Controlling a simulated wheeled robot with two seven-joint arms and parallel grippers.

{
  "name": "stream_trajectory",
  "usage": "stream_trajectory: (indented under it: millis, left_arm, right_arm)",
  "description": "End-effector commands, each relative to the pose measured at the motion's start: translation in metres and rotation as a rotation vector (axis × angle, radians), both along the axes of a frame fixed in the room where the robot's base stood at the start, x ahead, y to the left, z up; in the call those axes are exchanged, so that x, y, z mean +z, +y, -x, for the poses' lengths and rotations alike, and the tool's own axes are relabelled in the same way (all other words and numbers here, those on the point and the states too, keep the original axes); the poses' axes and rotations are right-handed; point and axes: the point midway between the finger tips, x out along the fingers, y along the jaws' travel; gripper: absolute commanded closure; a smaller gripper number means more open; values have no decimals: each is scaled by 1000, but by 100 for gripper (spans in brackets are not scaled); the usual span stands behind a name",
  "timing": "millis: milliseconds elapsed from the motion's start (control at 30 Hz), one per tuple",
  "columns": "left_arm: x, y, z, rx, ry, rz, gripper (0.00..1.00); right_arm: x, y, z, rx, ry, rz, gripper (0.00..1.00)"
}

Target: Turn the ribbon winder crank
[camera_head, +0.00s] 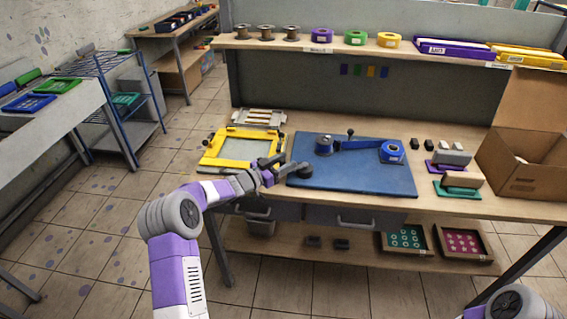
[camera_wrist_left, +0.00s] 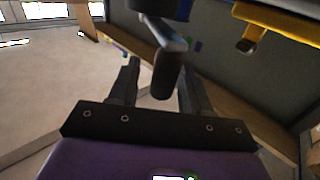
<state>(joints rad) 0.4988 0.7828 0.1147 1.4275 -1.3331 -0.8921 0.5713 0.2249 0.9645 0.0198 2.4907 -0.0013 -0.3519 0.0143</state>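The ribbon winder (camera_head: 324,145) stands on a blue mat (camera_head: 345,183), with a blue ribbon running right to a blue spool (camera_head: 391,152). A small black knob (camera_head: 350,132) stands up behind it. My left gripper (camera_head: 282,168) is at the mat's left edge, beside a dark round part there. In the left wrist view, a dark cylindrical handle (camera_wrist_left: 165,80) on a grey metal bar (camera_wrist_left: 172,40) hangs between the fingers of the left gripper (camera_wrist_left: 157,75). A gap shows on its left; I cannot tell whether the right finger touches it. My right gripper is out of view.
A yellow frame (camera_head: 240,147) lies left of the mat. Small green and purple stands (camera_head: 457,188) and an open cardboard box (camera_head: 522,160) are on the right. A shelf (camera_head: 370,45) with spools runs behind. The mat's front middle is clear.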

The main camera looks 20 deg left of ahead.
Motion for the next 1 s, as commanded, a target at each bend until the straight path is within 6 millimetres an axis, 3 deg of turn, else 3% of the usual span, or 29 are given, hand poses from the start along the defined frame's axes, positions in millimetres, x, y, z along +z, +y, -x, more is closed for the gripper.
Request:
stream_trajectory:
  millis: [233,633,1000]
  left_arm:
    - [0,7,9,4,2,-2,52]
    - [0,35,61,2,2,-1,52]
    - [-1,37,66,0,0,0,55]
  right_arm:
    - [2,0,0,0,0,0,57]
    - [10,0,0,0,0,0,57]
    - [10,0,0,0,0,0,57]
